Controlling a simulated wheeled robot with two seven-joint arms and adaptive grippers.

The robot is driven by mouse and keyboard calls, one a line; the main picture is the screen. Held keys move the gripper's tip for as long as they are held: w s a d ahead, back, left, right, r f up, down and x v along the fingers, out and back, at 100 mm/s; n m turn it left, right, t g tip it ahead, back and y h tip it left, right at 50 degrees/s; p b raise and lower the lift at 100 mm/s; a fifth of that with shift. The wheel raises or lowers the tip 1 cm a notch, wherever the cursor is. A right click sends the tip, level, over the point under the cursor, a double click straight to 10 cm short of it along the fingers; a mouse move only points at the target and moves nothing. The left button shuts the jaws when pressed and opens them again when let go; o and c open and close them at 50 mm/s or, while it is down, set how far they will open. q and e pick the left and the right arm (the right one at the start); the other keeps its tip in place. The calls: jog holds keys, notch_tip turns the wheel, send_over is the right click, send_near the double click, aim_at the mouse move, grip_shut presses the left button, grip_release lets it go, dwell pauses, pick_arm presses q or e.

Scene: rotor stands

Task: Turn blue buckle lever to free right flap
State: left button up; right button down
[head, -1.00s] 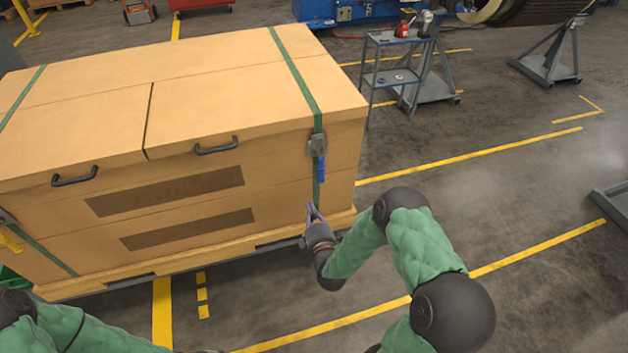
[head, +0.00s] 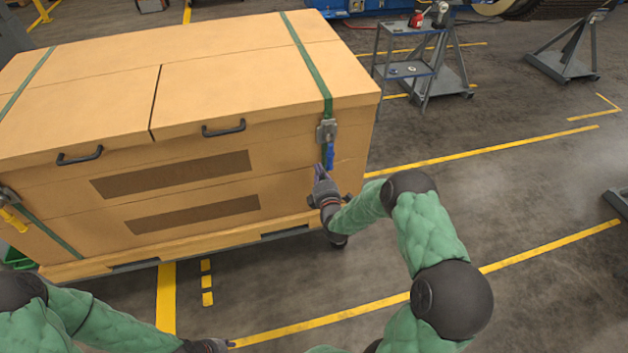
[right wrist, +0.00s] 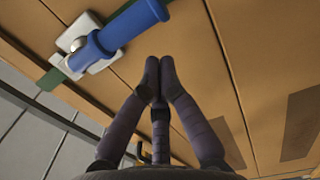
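The large wooden crate (head: 60,225) has two top flaps. The right flap (head: 240,85) has a green strap (head: 305,55) over its right part. That strap runs to a metal buckle (head: 326,131) with a blue lever (head: 330,157) hanging down on the front face. In the right wrist view the blue lever (right wrist: 125,27) lies at the top, beside its silver buckle plate (right wrist: 78,48). My right gripper (head: 320,171) is just below the lever. Its fingertips (right wrist: 157,72) meet with nothing between them, apart from the lever. My left gripper (head: 215,346) is partly cut off at the bottom edge.
A second buckle with a yellow lever (head: 14,220) is at the crate's left. Black handles (head: 80,156) are on the front. A grey cart (head: 408,70) and a stand (head: 565,62) are behind on the right.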

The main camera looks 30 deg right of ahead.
pick_arm(q)
jog(key=shift+f, duration=0.2)
pick_arm(e)
jog(key=shift+d, duration=0.7)
